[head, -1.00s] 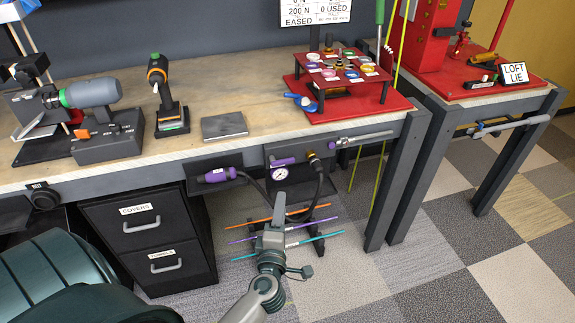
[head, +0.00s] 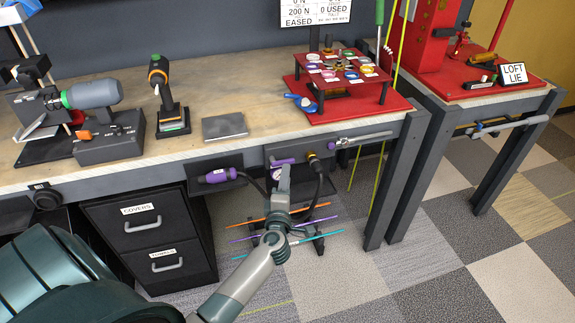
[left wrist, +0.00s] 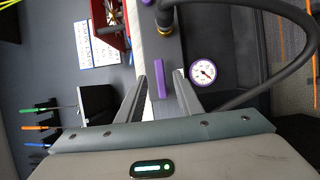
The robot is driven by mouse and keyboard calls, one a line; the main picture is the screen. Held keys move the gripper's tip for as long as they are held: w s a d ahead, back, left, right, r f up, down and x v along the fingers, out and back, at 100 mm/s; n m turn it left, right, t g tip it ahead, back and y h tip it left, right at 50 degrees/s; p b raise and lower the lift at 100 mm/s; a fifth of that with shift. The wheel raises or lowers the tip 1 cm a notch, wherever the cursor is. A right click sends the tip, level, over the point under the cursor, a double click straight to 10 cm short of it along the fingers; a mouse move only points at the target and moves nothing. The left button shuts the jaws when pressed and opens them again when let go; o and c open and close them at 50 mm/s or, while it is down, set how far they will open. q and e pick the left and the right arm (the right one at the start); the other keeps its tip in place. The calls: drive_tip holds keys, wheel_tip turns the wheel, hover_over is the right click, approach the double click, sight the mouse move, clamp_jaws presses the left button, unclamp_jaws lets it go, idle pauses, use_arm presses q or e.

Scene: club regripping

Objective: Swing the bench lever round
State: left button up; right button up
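The bench lever looks to be a short purple bar (head: 277,160) on the dark panel under the bench's front edge. It also shows in the left wrist view (left wrist: 160,78), lying between and beyond the fingertips. My left gripper (head: 284,171) is raised in front of that panel, just below the bar, and overlaps it slightly in the head view. In the left wrist view its two fingers (left wrist: 165,90) stand apart with nothing held; the bar appears still ahead of them. My right gripper is in neither view.
A round gauge (left wrist: 203,72) sits beside the bar, with a thick black hose (left wrist: 265,75) curving close by. A purple-handled tool (head: 217,175) is left of the panel. Coloured rods (head: 315,236) lie on a low rack below. A drawer cabinet (head: 149,235) stands left.

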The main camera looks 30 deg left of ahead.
use_arm(q)
drive_tip(key=x, duration=0.5)
drive_tip(key=shift+w+a, duration=0.15)
drive_tip(key=shift+w, duration=0.2)
clamp_jaws()
